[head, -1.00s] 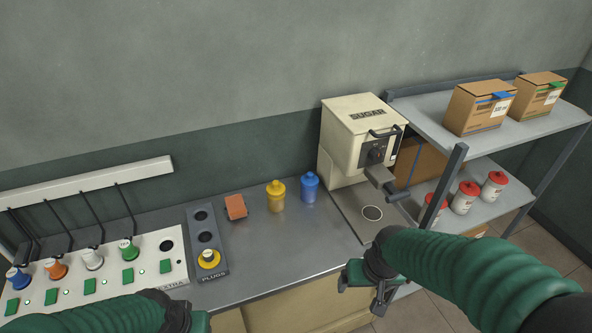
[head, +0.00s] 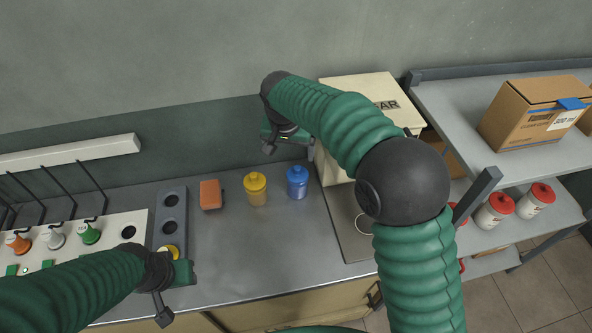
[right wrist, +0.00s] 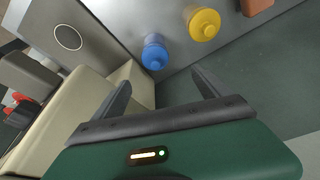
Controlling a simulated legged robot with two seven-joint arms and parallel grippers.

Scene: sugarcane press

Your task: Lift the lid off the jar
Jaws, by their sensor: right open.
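A blue jar (head: 297,183) with a blue knobbed lid stands upright on the metal counter, left of the cream SUGAR machine. A yellow jar (head: 256,190) with a yellow knobbed lid stands just left of it. Both lids are on. My right gripper (head: 289,148) is raised near the back wall, behind and above the blue jar. In the right wrist view its open fingers (right wrist: 162,84) hold nothing, and the blue jar (right wrist: 154,52) and yellow jar (right wrist: 203,23) are beyond them. My left gripper (head: 172,292) hangs low over the counter's front; its opening cannot be made out.
The SUGAR machine (head: 345,91) is close to the right of my right gripper, partly hidden by my arm. An orange block (head: 210,194) lies left of the yellow jar. A plug rack (head: 168,218) and socket panel are farther left. The counter before the jars is clear.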

